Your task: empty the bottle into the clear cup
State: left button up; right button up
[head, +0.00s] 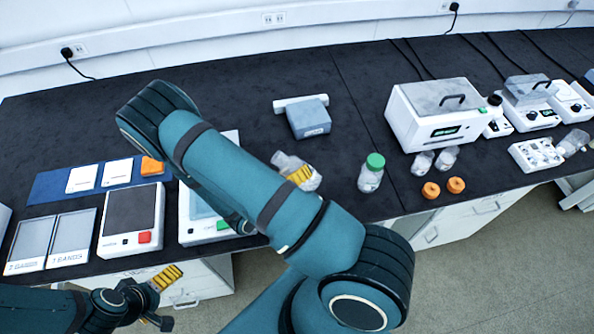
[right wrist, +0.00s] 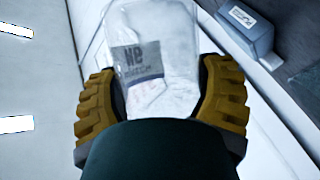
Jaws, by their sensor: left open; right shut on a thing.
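My right gripper (head: 300,175) is shut on a clear bottle (head: 284,161), which is tilted in the head view with one end toward the upper left. In the right wrist view the bottle (right wrist: 150,25) has a grey label and sits between the yellow fingers of that gripper (right wrist: 160,105). White shows through its wall; I cannot tell how much it holds. My left gripper (head: 155,290) is open and empty at the lower left, near the bench's front edge. Small clear vessels (head: 422,163) stand in front of the white box; I cannot tell whether one is the clear cup.
A green-capped bottle (head: 371,175) stands right of the held bottle. Two orange rings (head: 431,190) lie near the front edge. A grey block (head: 309,118) sits behind. A red-button device (head: 131,220) is at left. My right arm hides part of the bench and a green-button device (head: 193,219).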

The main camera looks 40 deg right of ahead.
jog(key=shift+f+n, duration=0.1)
jog(key=shift+n, duration=0.2)
jog(key=shift+s, duration=0.1)
jog(key=shift+f+n+h+b, duration=0.15)
jog(key=shift+n+h+b, duration=0.15)
jog(key=shift+n+h, duration=0.15)
jog(key=shift+n+h, duration=0.25)
jog(key=shift+n, duration=0.4)
jog(key=shift+n+h+b, duration=0.3)
jog(key=shift+n, duration=0.3)
